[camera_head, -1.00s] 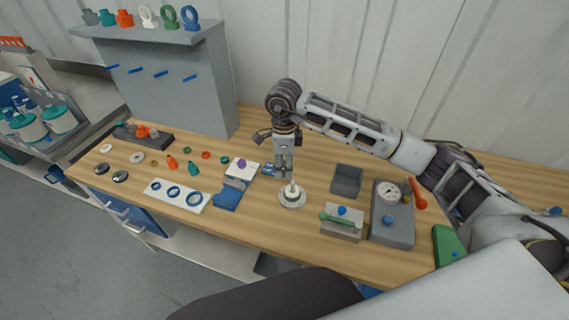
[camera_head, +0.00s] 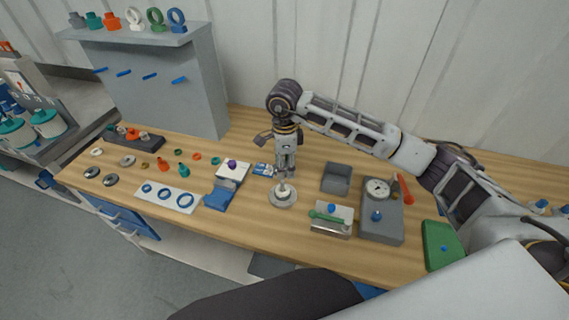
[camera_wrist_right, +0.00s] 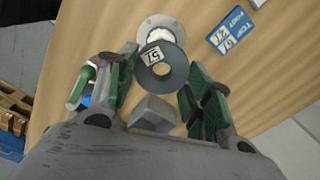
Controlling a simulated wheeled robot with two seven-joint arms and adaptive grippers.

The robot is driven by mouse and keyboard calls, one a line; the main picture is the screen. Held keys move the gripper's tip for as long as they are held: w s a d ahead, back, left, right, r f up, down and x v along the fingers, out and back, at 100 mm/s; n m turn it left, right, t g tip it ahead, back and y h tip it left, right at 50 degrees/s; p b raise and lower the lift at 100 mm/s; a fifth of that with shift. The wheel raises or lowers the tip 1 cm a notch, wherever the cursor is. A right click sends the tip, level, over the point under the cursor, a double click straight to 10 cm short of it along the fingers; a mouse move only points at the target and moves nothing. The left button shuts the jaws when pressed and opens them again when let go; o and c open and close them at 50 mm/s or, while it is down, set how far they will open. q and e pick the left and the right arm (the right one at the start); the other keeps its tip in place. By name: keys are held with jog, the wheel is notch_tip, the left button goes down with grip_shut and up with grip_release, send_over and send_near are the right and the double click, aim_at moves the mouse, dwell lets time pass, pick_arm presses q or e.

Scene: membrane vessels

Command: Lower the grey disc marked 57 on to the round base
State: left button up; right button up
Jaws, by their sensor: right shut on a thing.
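The grey disc marked 57 (camera_wrist_right: 161,68) is a dark ring with a white label, seen between the fingers in the right wrist view. My right gripper (camera_wrist_right: 157,88) is shut on it. In the head view my right gripper (camera_head: 285,172) points down just above the round base (camera_head: 283,201); the disc is hard to make out there. The pale round base, with a white raised middle, lies on the table. In the wrist view the disc partly overlaps the round base (camera_wrist_right: 147,24), which shows beyond it. I cannot tell the exact gap between them. My left gripper is not in view.
A blue-and-white labelled card (camera_head: 263,169) lies close left of the base. A grey open bin (camera_head: 336,178), a block with a green-handled tool (camera_head: 331,219) and a gauge box (camera_head: 382,217) stand to the right. Bare wood surrounds the base.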

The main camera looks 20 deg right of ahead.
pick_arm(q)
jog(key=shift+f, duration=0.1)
pick_arm(e)
jog(key=shift+f, duration=0.2)
jog(key=shift+f+b, duration=0.65)
jog(key=shift+f, duration=1.05)
jog(key=shift+f+b, duration=1.3)
jog(key=shift+f, duration=0.5)
jog(key=shift+f+b, duration=0.4)
jog(key=shift+b, duration=0.2)
jog(key=shift+f, duration=0.15)
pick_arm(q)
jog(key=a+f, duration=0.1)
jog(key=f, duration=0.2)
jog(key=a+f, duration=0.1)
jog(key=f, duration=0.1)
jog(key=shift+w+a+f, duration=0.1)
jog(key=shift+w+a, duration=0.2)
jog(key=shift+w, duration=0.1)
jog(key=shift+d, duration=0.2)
pick_arm(e)
jog(key=o, duration=1.1)
